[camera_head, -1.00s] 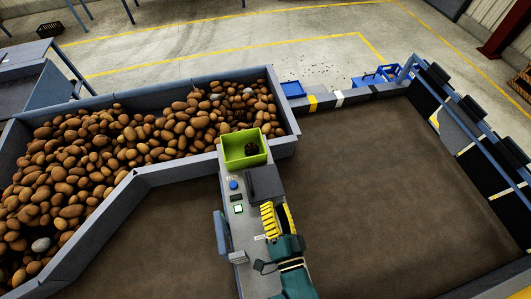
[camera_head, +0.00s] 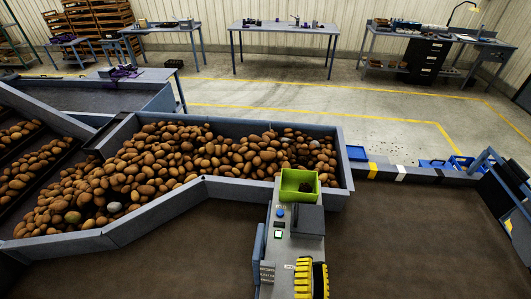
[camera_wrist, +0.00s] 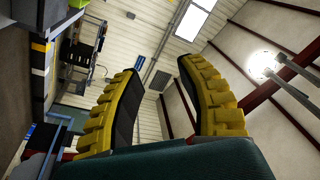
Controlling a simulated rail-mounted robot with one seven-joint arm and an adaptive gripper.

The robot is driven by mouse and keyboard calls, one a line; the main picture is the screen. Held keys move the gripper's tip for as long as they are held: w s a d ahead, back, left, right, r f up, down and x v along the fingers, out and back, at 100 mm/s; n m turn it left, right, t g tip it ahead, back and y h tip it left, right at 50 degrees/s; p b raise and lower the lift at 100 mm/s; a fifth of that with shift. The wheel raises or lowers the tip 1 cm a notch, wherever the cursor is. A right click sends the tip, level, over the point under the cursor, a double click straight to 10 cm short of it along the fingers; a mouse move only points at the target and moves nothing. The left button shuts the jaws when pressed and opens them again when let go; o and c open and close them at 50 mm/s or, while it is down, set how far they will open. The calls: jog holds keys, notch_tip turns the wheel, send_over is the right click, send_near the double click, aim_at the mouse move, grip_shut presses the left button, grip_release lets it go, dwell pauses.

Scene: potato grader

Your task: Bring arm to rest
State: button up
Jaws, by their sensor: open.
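My gripper (camera_wrist: 157,85) shows in the wrist view with its two yellow, ridged fingers apart and nothing between them. Behind the fingers are the wall and ceiling of the hall. In the head view my gripper (camera_head: 311,280) is at the bottom edge, its yellow fingers partly cut off by the frame. It is beside the grey control console (camera_head: 287,246), below a green bin (camera_head: 299,186) that holds a dark lump.
A long trough (camera_head: 343,158) full of potatoes runs across the left and middle. Blue crates (camera_head: 462,165) stand at the right. Workbenches (camera_head: 285,29) line the back wall.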

jog(key=w+a+r+n+t+y, duration=0.1)
jog(key=a+r+n+t, duration=0.15)
jog(key=r, duration=1.25)
jog(key=w+a+r+n+t+y, duration=0.2)
jog(key=r+n+t, duration=0.1)
jog(key=r, duration=1.3)
jog(key=s+r+n+g+h+p, duration=0.1)
jog(key=s+r+n+g, duration=0.2)
jog(key=s+r+n, duration=0.2)
jog(key=shift+s+d+r+h, duration=0.25)
jog(key=shift+s+h, duration=0.15)
jog(key=shift+s, duration=0.05)
